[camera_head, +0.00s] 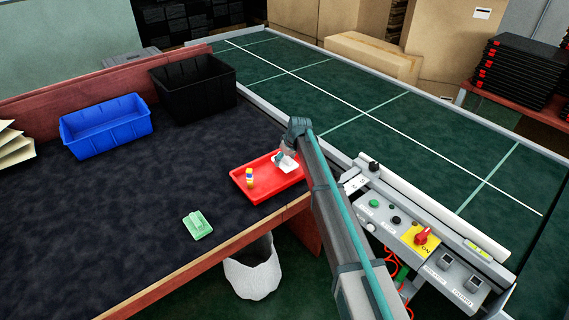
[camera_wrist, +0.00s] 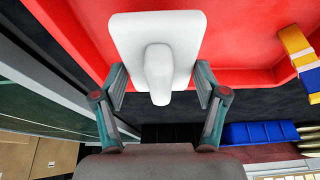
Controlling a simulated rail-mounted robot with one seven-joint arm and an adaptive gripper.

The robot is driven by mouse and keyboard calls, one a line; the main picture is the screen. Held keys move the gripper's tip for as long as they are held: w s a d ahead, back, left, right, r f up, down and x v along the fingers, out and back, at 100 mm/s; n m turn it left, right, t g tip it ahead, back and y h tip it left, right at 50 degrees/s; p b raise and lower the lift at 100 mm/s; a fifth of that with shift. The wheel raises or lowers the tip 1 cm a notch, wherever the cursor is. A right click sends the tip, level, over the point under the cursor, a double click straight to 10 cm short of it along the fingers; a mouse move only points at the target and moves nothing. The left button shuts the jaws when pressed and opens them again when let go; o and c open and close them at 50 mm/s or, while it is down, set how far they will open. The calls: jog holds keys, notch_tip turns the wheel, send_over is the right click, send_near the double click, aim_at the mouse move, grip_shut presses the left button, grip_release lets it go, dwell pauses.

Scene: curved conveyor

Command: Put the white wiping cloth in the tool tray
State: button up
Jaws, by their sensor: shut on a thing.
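The white wiping cloth (camera_head: 289,166) is a flat white piece with a raised ridge in its middle. It also shows in the wrist view (camera_wrist: 158,70), with its ridge between my fingers. My gripper (camera_head: 283,157) is shut on the cloth; its two fingers show on either side of it in the wrist view (camera_wrist: 160,88). The red tool tray (camera_head: 262,193) lies at the table's right edge. The cloth is over the tray's far right part. I cannot tell whether it touches the tray floor.
A small yellow, white and blue block (camera_head: 250,177) stands in the tray's left part. A green ridged piece (camera_head: 197,224) lies on the dark table nearer the front. A blue bin (camera_head: 106,125) and a black bin (camera_head: 194,87) stand at the back. A control panel (camera_head: 410,230) is on the right.

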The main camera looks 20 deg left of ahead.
aim_at(284, 163)
jog(key=shift+w+a+f, duration=0.15)
jog(key=shift+w+f, duration=0.05)
notch_tip(284, 163, down, 3)
jog(key=shift+w+r+p, duration=0.1)
jog(key=shift+p, duration=0.9)
jog(key=shift+f, duration=0.35)
jog(key=shift+f, duration=0.15)
jog(key=o, duration=1.1)
jog(key=b+v, duration=0.3)
jog(key=v, duration=0.9)
jog(key=shift+a, duration=0.1)
